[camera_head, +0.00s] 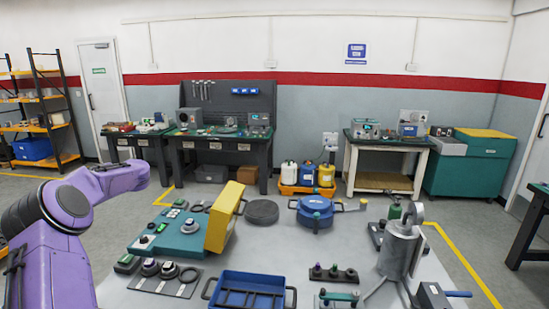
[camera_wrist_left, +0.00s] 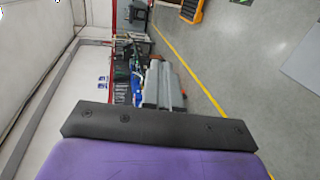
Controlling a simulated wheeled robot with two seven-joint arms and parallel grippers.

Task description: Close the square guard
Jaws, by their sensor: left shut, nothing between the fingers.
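The square guard (camera_head: 225,216) is a yellow, box-like cover at the right end of a teal control box (camera_head: 175,238) in the head view. It stands raised and tilted, open, with the top of the teal box uncovered beside it. My left arm comes in from the left in the head view, its purple links above and left of the box, apart from the guard. In the left wrist view, my left gripper (camera_wrist_left: 162,66) shows as grey fingers close together beyond a dark bar, with nothing seen between them. My right gripper is not in view.
A blue tray (camera_head: 248,289) stands at the front of the grey table. Dark round knobs (camera_head: 168,270) lie in front of the teal box. A black disc (camera_head: 261,211) and a blue round vessel (camera_head: 315,211) stand behind and right. A grey cylinder stand (camera_head: 398,250) is at the right.

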